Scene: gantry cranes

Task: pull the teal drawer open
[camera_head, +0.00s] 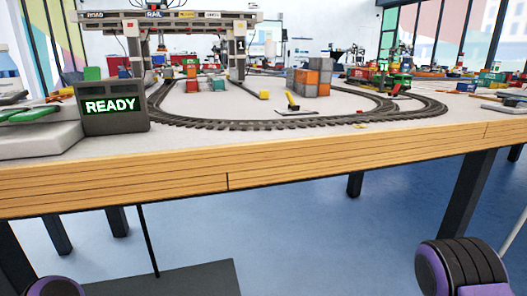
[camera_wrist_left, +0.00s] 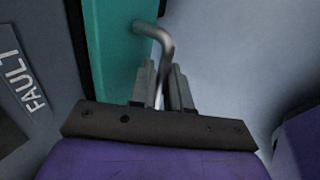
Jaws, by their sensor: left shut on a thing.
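The teal drawer (camera_wrist_left: 110,50) shows in the left wrist view as an upright teal face at the upper left. A bent grey metal handle (camera_wrist_left: 165,42) stands out from it. My left gripper (camera_wrist_left: 163,75) has its two grey fingers on either side of the handle bar and is shut on it. The fingers hide part of the handle. I cannot tell how far the drawer is open. In the head view the drawer and both grippers are out of sight.
A dark panel lettered FAULT (camera_wrist_left: 25,85) stands left of the teal face. In the head view, a wood-edged table (camera_head: 300,165) carries a READY sign (camera_head: 112,106), a model gantry crane (camera_head: 238,50) and looped track (camera_head: 250,123). Blue floor (camera_head: 300,235) lies below.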

